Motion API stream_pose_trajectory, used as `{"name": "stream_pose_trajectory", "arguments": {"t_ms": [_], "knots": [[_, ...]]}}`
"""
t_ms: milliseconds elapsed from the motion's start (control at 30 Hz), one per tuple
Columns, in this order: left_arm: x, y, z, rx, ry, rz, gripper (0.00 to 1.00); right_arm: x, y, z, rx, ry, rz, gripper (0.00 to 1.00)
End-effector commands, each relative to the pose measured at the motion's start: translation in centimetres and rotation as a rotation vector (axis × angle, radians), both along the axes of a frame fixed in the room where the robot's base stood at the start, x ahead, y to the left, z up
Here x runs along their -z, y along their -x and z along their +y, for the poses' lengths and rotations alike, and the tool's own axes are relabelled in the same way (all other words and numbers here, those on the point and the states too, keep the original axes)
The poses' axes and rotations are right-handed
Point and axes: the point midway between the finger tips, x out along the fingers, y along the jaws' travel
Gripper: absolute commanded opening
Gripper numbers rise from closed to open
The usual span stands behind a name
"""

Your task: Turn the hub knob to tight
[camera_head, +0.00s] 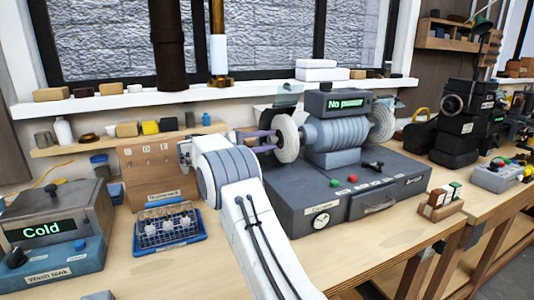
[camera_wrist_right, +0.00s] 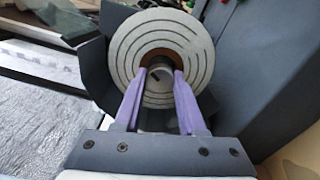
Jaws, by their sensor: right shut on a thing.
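The hub knob (camera_wrist_right: 156,84) is a small grey round cap with a dark slot mark, at the centre of a pale grooved wheel (camera_wrist_right: 193,30). The wheel also shows on the left side of the grey motor machine (camera_head: 335,133) in the head view (camera_head: 288,138). My right gripper (camera_wrist_right: 158,75) has its purple fingers closed on either side of the knob; it also shows in the head view (camera_head: 276,140). In the head view the knob is hidden by the fingers. No tight mark is readable. My left gripper is not in view.
The machine's display (camera_head: 346,103) seems to read "No power". A blue wire rack (camera_head: 168,238) and a "Cold" wash tank (camera_head: 50,225) stand to the left. A dark guard (camera_wrist_right: 92,62) curves around the wheel. The bench front (camera_head: 370,255) is mostly clear.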

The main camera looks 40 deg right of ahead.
Motion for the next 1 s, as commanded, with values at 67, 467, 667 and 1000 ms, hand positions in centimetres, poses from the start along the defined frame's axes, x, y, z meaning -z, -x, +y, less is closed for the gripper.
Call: {"name": "stream_pose_trajectory", "arguments": {"t_ms": [67, 467, 667, 1000], "knots": [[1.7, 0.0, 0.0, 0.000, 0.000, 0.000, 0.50, 0.7, 0.0, 0.1, 0.002, 0.017, -0.075, 0.00], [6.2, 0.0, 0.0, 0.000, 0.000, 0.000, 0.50, 0.6, 0.0, 0.1, 0.003, 0.105, -0.443, 0.00], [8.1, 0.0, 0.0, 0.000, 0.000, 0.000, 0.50, 0.6, 0.0, 0.1, 0.003, 0.148, -0.624, 0.00], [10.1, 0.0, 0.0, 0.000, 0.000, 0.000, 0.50, 0.4, 0.0, 0.1, 0.003, 0.207, -0.871, 0.00]]}}
